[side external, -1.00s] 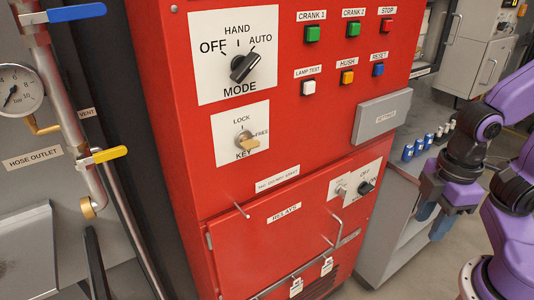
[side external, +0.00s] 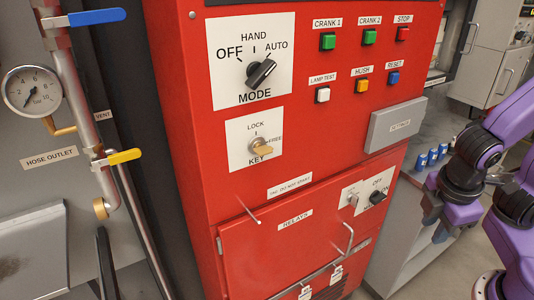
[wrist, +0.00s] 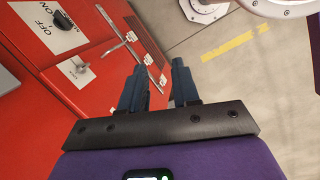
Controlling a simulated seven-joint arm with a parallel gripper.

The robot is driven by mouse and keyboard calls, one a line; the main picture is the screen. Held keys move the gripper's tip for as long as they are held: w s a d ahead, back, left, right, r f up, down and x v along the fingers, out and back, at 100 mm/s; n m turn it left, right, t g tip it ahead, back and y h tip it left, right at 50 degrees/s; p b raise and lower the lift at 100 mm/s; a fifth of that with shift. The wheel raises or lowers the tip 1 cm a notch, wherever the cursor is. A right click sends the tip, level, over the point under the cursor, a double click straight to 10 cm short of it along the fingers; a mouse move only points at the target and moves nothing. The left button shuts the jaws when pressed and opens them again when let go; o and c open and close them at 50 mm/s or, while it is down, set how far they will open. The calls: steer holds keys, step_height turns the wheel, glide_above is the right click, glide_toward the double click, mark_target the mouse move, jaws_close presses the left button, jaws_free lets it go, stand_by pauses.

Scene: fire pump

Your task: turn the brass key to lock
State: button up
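The brass key (side external: 264,147) sits in a lock on a white plate (side external: 240,158) marked LOCK, FREE and KEY, on the red cabinet front. Its bow points right and slightly down, towards the FREE side and not up at LOCK. My gripper (side external: 440,222) is low at the right, beside the cabinet and well away from the key. In the wrist view its two dark blue fingers (wrist: 160,88) stand apart with nothing between them. The key is not recognisable in the wrist view.
The black MODE knob (side external: 261,73) is above the key. Coloured buttons and a grey box (side external: 396,125) lie to its right. A metal handle (side external: 348,238) sticks out lower down. Pipes with blue and yellow levers (side external: 122,156) are at the left. Blue cans (side external: 432,157) stand near my arm.

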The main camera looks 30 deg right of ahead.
steer(key=w+a+n+t+h, duration=0.1)
steer(key=w+t+h, duration=0.3)
steer(key=w, duration=0.1)
steer(key=n+t+y, duration=0.4)
steer(key=t+y, duration=0.2)
steer(key=t, duration=0.7)
glide_toward(267, 154)
steer(key=w, duration=0.9)
steer(key=shift+w, duration=0.3)
jaws_close()
